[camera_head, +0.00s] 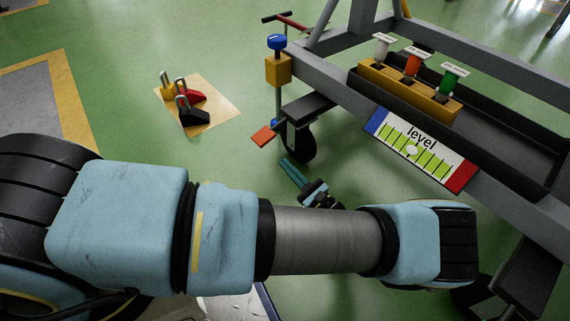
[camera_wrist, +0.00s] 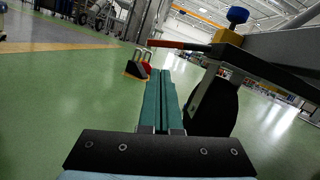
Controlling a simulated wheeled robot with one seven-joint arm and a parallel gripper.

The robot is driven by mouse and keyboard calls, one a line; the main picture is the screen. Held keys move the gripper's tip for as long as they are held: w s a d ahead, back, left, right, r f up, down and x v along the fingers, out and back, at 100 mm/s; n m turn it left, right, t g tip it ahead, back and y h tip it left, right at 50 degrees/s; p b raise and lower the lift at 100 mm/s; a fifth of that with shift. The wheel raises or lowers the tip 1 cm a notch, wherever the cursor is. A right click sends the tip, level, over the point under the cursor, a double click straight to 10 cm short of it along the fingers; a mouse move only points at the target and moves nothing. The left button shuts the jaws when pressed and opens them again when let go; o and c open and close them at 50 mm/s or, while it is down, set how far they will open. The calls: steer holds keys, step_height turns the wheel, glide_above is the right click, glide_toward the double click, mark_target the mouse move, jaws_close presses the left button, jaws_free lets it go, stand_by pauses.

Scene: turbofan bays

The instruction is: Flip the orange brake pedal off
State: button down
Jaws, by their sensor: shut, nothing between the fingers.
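The orange brake pedal (camera_head: 264,137) sticks out beside the black caster wheel (camera_head: 304,143) at the cart's corner. In the wrist view the orange pedal (camera_wrist: 178,45) shows edge-on, above and just beyond my fingertips. My gripper (camera_head: 285,163) has teal fingers, pressed together and empty. In the head view it is below and a little right of the pedal, apart from it. In the wrist view my gripper (camera_wrist: 164,73) points forward, with the wheel (camera_wrist: 212,106) close on its right. My arm crosses the front of the head view.
The grey cart frame (camera_head: 335,80) fills the right, with a level gauge (camera_head: 421,149) and a tray of tagged white, orange and green handles. Several wheel chocks lie on a yellow floor mat (camera_head: 220,108).

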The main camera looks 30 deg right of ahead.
mark_target(264, 136)
steer(key=b+x, duration=0.2)
steer(key=x, duration=0.6)
steer(key=shift+r, duration=0.15)
steer(key=shift+a+r+m+p, duration=0.1)
steer(key=shift+r+m+p, duration=0.2)
steer(key=shift+m+p, duration=0.2)
